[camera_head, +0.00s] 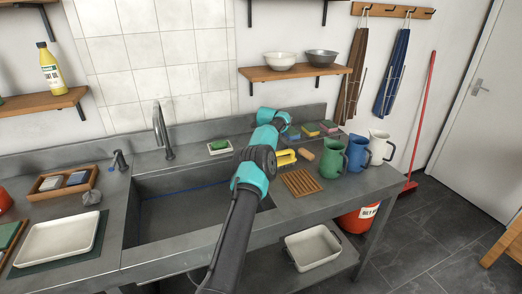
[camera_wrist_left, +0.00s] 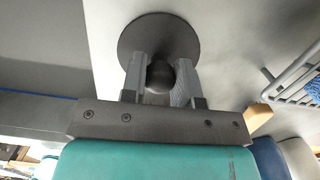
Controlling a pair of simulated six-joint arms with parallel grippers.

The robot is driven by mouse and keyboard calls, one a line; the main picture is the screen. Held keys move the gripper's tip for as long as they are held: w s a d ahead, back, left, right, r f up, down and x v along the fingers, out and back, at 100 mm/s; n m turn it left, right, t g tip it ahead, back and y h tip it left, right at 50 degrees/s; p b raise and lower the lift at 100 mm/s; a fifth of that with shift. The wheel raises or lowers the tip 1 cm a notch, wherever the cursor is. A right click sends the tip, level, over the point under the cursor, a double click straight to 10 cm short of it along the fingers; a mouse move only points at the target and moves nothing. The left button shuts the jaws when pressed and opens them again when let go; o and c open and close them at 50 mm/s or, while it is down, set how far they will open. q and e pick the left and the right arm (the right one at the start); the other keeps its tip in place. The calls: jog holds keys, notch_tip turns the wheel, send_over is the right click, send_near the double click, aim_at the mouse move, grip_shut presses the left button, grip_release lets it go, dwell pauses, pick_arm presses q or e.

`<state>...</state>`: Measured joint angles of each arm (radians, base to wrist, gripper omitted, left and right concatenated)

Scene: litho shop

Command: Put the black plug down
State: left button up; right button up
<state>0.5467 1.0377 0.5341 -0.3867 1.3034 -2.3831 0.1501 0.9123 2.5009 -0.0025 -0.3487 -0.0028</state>
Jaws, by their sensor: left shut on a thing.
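The black plug (camera_wrist_left: 158,34) is a flat round disc with a round knob, seen in the left wrist view. My left gripper (camera_wrist_left: 160,78) is shut on the knob, one grey finger on each side. The disc lies beyond the fingertips, in front of a grey surface. I cannot tell whether it touches that surface. In the head view my left arm reaches over the sink (camera_head: 132,222) to the counter behind its right end. Its wrist hides the fingers and the plug there. My right gripper is not in view.
A green sponge dish (camera_head: 219,147) sits behind the sink. Coloured sponges (camera_head: 310,129), a yellow brush (camera_head: 283,157), a wooden slatted rack (camera_head: 300,183) and green (camera_head: 333,158), blue (camera_head: 357,154) and white (camera_head: 380,147) jugs crowd the right counter. A wire rack (camera_wrist_left: 296,78) is near the plug.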

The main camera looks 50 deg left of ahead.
pick_arm(q)
jog(key=o, duration=0.9)
jog(key=shift+f, duration=0.15)
jog(key=shift+o, duration=0.2)
